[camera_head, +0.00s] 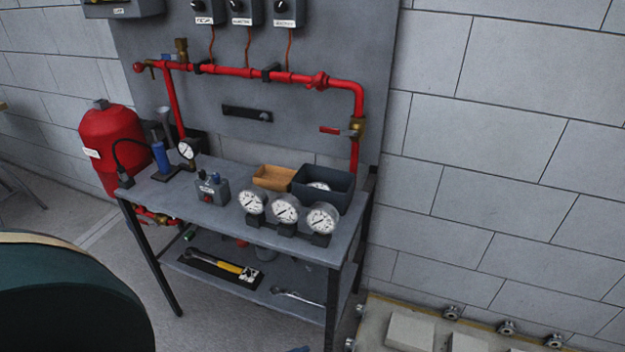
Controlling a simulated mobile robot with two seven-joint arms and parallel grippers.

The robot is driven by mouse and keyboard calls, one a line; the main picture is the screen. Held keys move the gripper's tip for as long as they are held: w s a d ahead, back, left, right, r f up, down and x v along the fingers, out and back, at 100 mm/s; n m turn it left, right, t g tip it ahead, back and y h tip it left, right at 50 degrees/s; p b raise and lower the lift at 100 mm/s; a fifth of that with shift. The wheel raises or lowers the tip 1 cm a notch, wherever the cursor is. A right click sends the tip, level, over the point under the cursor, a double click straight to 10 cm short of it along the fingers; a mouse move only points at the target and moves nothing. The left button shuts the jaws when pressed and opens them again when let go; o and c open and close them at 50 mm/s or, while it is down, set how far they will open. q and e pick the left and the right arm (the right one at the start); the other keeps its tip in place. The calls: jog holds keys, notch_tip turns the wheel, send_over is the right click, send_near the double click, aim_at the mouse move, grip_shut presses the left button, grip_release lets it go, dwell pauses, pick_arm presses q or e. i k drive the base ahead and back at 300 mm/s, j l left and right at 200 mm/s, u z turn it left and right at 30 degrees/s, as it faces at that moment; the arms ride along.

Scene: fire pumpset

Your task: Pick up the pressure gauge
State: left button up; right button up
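Several pressure gauges with round white dials are on the grey workbench (215,215). Three stand in a row on dark holders at the front right: a left gauge (252,201), a middle gauge (286,208) and a right gauge (322,218). Another gauge (319,186) lies in a dark open bin (335,197) behind them, partly hidden by its wall. A smaller gauge (187,149) is on the blue device (160,158) at the bench's left end. Which gauge the task means, I cannot tell. Neither of my grippers is in view.
An orange-brown bin (272,178) and a grey switch box (213,190) stand on the bench. Red piping (260,75) runs behind. A yellow-handled tool (225,265) lies on the lower shelf. A large dark green rounded object (65,300) fills the lower left.

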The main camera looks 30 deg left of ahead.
aim_at(286, 208)
jog(key=u, duration=1.15)
